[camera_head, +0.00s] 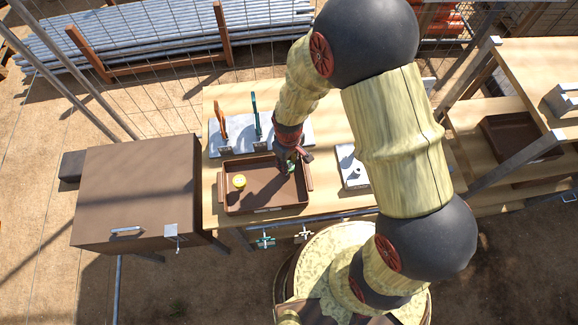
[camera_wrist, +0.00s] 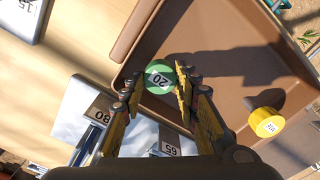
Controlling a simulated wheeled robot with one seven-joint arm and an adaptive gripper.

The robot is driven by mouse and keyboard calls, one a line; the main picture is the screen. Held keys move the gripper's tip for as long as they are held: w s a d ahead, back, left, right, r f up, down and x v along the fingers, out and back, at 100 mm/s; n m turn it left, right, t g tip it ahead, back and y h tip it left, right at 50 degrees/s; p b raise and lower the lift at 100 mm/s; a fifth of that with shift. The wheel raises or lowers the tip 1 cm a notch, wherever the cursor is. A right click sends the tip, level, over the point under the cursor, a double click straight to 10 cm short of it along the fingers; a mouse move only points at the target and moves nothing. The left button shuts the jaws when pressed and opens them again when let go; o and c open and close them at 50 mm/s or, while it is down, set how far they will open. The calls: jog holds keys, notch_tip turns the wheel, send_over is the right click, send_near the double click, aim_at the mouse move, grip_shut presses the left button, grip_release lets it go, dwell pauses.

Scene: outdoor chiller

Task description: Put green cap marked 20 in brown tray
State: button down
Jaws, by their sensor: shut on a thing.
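The tray's rim (camera_wrist: 137,32) also shows in the wrist view. I cannot tell whether the cap touches the tray floor.
A yellow cap (camera_head: 239,181) lies in the tray's left part. Grey plates with upright tools (camera_head: 257,130) stand behind the tray, and a pale plate (camera_head: 352,168) lies to its right. A large brown box (camera_head: 135,195) stands at left. The tray's middle floor is clear.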

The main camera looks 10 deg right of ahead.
jog(key=shift+f, duration=1.2)
jog(key=shift+f, duration=0.15)
jog(key=c, duration=1.3)
grip_release()
jog(key=shift+c, duration=0.2)
jog(key=s+d+r+m+t, duration=0.2)
jog(key=d+r, duration=0.1)
jog(key=r, duration=1.3)
jog(key=s+d+r+m+t, duration=0.1)
jog(key=d+r+m, duration=0.15)
jog(key=r, duration=1.25)
jog(key=s+d+r+m+t, duration=0.2)
jog(key=s+d+r, duration=0.3)
jog(key=s+r, duration=0.5)
jog(key=shift+d+r+m+t+p, duration=0.25)
jog(key=shift+r+m+t+p, duration=0.05)
jog(key=shift+r+m+p, duration=0.05)
